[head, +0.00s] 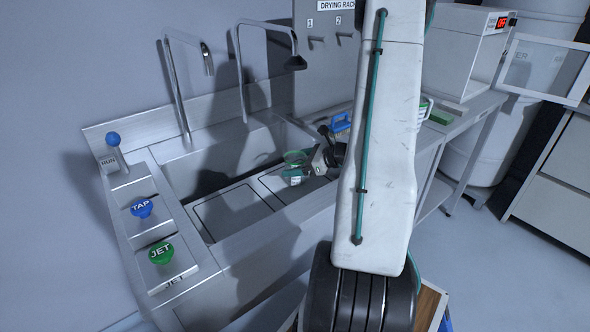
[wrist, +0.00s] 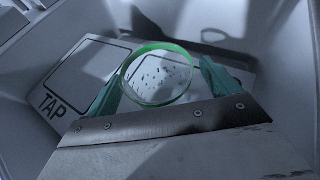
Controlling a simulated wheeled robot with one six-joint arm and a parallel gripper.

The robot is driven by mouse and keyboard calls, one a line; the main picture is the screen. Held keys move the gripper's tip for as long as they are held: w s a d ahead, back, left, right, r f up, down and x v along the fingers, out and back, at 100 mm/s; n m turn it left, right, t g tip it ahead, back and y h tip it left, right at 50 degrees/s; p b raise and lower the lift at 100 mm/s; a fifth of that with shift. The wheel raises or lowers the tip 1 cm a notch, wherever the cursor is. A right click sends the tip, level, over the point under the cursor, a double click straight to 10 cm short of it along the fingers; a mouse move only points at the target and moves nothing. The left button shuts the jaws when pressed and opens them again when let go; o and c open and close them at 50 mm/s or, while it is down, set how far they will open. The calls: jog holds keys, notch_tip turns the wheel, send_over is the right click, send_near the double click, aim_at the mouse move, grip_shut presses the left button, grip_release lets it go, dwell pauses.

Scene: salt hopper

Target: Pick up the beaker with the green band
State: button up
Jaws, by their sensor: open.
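The beaker with the green band (head: 295,167) stands in the sink, on or over the right-hand marked plate, in the head view. In the wrist view I look down into the beaker (wrist: 158,75); its green rim is a ring and dark specks show inside. My gripper (head: 316,160) is beside it, partly hidden by my arm. In the wrist view the green fingers of my gripper (wrist: 158,82) are apart, one on each side of the beaker. I cannot tell whether they touch it.
The steel sink (head: 170,172) has walls around the beaker and two taps (head: 245,75) above it. A TAP knob (head: 141,208) and a JET knob (head: 161,253) sit at the left. A blue-handled item (head: 341,122) stands on the counter behind, and a drying rack (head: 322,50) is at the back.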

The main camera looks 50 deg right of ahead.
jog(key=c, duration=1.2)
jog(key=shift+r, duration=0.15)
